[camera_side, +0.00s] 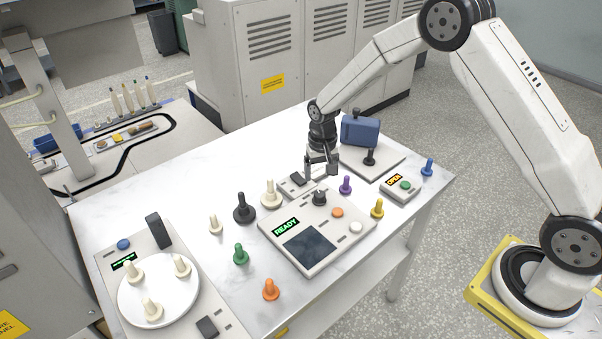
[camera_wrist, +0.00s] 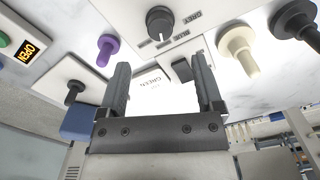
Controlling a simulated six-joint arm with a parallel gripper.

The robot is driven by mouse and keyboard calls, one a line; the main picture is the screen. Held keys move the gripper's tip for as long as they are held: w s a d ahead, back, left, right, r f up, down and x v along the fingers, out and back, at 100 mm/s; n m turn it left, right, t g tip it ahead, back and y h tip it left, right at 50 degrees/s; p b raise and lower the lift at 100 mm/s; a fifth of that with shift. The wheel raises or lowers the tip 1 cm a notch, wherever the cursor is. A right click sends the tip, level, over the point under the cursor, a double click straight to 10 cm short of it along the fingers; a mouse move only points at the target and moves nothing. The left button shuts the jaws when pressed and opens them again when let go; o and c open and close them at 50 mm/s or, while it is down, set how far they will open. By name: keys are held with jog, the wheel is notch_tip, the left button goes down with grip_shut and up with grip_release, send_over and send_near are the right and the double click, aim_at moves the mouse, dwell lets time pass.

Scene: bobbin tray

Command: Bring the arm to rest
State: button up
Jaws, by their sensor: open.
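My gripper (camera_side: 320,167) is open above the back edge of the console (camera_side: 272,243). In the wrist view my gripper (camera_wrist: 161,66) has its two dark fingers apart, with a white surface marked GREEN (camera_wrist: 150,82) showing between them. No bobbin is between the fingers. The console shows READY and has a black knob (camera_side: 320,198), an orange button (camera_side: 337,212) and a pale button (camera_side: 356,227). The knob also shows in the wrist view (camera_wrist: 160,22). A small unit with a black switch (camera_side: 296,180) is beside the gripper.
A round plate (camera_side: 178,290) holds three cream bobbins. A blue block (camera_side: 361,131) and an OPEN box (camera_side: 400,188) stand right.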

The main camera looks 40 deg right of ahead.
jog(key=shift+r, duration=0.15)
jog(key=shift+s+r, duration=0.25)
jog(key=shift+r, duration=0.1)
jog(key=s+r+n+t, duration=0.1)
jog(key=s+r, duration=0.3)
jog(key=s, duration=0.6)
jog(key=s+a+r+n+t, duration=0.1)
jog(key=s+r+n, duration=0.2)
jog(key=s, duration=0.8)
notch_tip(320, 180, up, 2)
jog(key=shift+r+n+t, duration=0.2)
jog(key=shift+n+t, duration=0.1)
jog(key=shift+n, duration=0.1)
